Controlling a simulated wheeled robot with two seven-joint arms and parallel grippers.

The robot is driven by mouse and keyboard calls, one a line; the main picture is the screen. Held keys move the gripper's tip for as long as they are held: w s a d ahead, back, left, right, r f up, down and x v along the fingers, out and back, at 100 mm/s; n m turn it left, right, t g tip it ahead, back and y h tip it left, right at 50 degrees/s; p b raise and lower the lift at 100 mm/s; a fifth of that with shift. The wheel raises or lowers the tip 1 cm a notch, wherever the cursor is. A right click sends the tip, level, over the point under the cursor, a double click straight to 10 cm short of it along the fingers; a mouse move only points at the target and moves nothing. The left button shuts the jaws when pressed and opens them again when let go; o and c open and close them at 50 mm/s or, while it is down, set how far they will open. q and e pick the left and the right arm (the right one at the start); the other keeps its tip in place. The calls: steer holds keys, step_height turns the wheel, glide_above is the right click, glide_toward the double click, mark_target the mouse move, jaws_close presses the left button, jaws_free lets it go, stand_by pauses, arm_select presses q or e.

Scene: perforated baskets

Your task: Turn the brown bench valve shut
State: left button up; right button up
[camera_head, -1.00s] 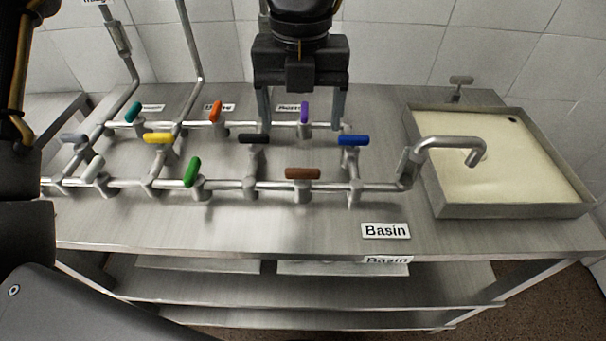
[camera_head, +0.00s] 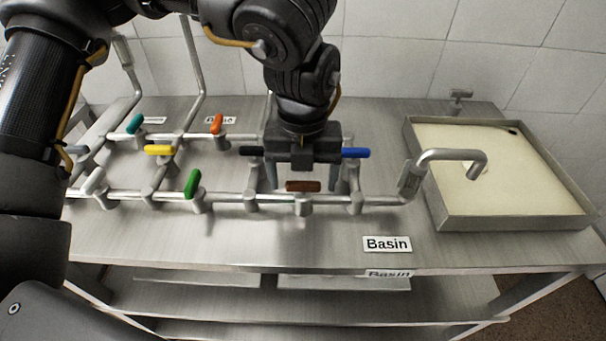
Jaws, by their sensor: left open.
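The brown valve (camera_head: 303,186) is on the front pipe of the bench. Its handle lies left to right, in line with the pipe. My left gripper (camera_head: 303,187) points down from above, open, with its two fingers at the left and right of the brown handle. Nothing is held between them. I cannot tell whether the fingers touch the handle. The gripper body hides the purple valve and part of the rear pipe. My right gripper is not in view.
The black valve (camera_head: 251,151) and blue valve (camera_head: 356,153) are close beside the gripper. The green valve (camera_head: 193,184) stands further left on the front pipe. A spout (camera_head: 450,156) reaches over a filled basin (camera_head: 505,223) at the right. The bench front is clear around the Basin label (camera_head: 387,244).

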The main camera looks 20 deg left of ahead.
arm_select(q)
steer(key=shift+c, duration=0.3)
steer(key=c, duration=0.9)
steer(key=shift+c, duration=0.2)
